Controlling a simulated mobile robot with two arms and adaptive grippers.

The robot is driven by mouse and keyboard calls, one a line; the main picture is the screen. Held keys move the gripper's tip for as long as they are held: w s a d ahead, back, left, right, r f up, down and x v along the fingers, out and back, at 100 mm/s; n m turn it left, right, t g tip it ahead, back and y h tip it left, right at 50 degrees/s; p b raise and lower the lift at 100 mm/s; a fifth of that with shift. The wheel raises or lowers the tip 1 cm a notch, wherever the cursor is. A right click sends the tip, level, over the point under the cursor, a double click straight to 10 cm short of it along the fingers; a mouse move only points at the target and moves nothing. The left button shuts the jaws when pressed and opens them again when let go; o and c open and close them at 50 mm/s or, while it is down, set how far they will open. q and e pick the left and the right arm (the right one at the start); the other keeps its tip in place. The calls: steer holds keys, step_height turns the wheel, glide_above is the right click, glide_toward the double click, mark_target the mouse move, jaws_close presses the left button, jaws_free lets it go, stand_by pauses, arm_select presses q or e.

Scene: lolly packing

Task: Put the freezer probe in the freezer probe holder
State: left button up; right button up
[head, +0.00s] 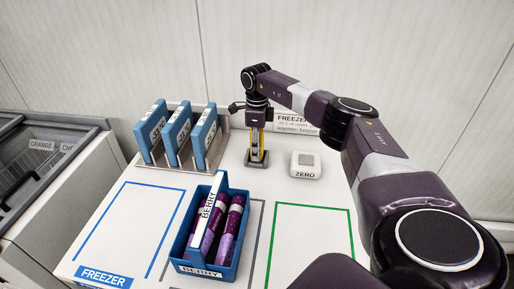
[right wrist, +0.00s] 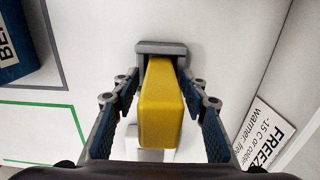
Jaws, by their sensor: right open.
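The yellow freezer probe (head: 257,139) stands upright at the grey freezer probe holder (head: 257,159) near the back of the table. In the right wrist view the probe (right wrist: 162,105) is a large yellow block, with the holder (right wrist: 162,48) just beyond its far end. Its lower end looks seated in the holder, though the fit is partly hidden. My right gripper (head: 255,124) is above the holder, fingers pointing down. It is open, with a blue-padded finger on each side of the probe and gaps visible near the pads. My left gripper is not in view.
A white ZERO block (head: 306,165) is right of the holder. A FREEZER sign (head: 294,122) stands behind. A blue crate (head: 229,268) of purple lollies stands in front. The green-outlined area (head: 312,235) is clear.

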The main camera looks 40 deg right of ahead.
steer(key=shift+r, duration=0.1)
steer(key=shift+r, duration=0.25)
steer(key=shift+w+r, duration=0.1)
steer(key=shift+r, duration=0.25)
step_height(320, 180, up, 10)
steer(key=b, duration=0.3)
steer(key=shift+f, duration=0.15)
steer(key=shift+r, duration=0.65)
